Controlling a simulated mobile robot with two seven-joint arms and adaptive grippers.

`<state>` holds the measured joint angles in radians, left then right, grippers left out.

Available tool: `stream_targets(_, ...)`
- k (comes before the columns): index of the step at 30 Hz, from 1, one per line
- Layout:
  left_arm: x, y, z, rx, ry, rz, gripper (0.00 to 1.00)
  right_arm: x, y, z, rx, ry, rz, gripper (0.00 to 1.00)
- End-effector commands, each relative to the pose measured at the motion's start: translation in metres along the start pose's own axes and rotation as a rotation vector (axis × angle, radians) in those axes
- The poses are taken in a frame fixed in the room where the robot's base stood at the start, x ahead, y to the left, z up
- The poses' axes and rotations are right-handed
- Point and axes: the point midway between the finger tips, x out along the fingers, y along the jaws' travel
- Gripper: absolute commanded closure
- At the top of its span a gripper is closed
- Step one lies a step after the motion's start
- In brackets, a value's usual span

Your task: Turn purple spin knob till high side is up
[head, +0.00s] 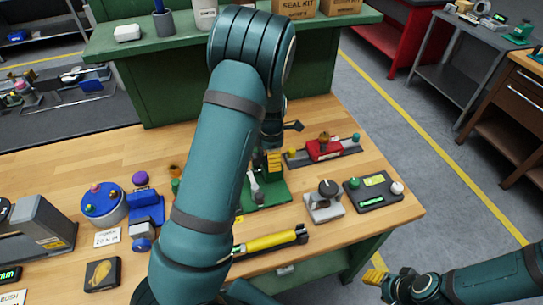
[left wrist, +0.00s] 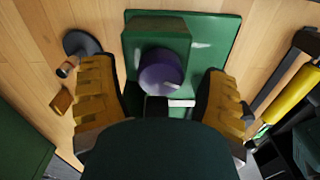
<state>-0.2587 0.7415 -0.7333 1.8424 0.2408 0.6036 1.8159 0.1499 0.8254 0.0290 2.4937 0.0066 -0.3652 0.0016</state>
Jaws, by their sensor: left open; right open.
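The purple knob (left wrist: 160,72) is round and sits on a green block (left wrist: 157,32) above a green base plate (left wrist: 215,38) in the left wrist view. In the head view, my left arm hides the knob, but part of the base plate (head: 270,195) shows on the table. My left gripper (left wrist: 158,78) is open, with its yellow fingers on either side of the knob and gaps between. It shows partly in the head view (head: 273,162). The knob's high side cannot be made out. My right gripper (head: 388,284) is open and empty, off the table's front right.
A yellow-handled tool (head: 268,242) lies near the front edge. A grey device with a dark knob (head: 325,203), a dark control box (head: 374,191) and a red fixture (head: 324,149) stand to the right. A blue device (head: 146,206) stands left on the wooden table (head: 388,218).

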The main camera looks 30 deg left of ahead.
Motion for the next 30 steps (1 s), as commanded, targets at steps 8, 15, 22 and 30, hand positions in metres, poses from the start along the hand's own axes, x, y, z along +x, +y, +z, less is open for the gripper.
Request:
stream_targets(8,-0.0002,0.0,-0.0001,0.0,0.0,0.0,0.94,0.0,0.0,0.0001,0.0,0.0,0.0,0.53)
stream_targets(15,-0.0002,-0.0001,-0.0005,0.018,0.001,-0.001,0.94,-0.0006,-0.0002,0.0001,0.0,0.0,0.0,0.53)
stream_targets(22,-0.0004,0.0004,-0.0012,0.117,0.002,-0.001,0.95,-0.0034,-0.0011,-0.0002,0.0,0.0,-0.001,0.53)
stream_targets(30,-0.0003,0.0009,-0.0015,0.343,0.002,-0.002,0.95,-0.0075,-0.0024,-0.0006,0.0,-0.001,-0.001,0.53)
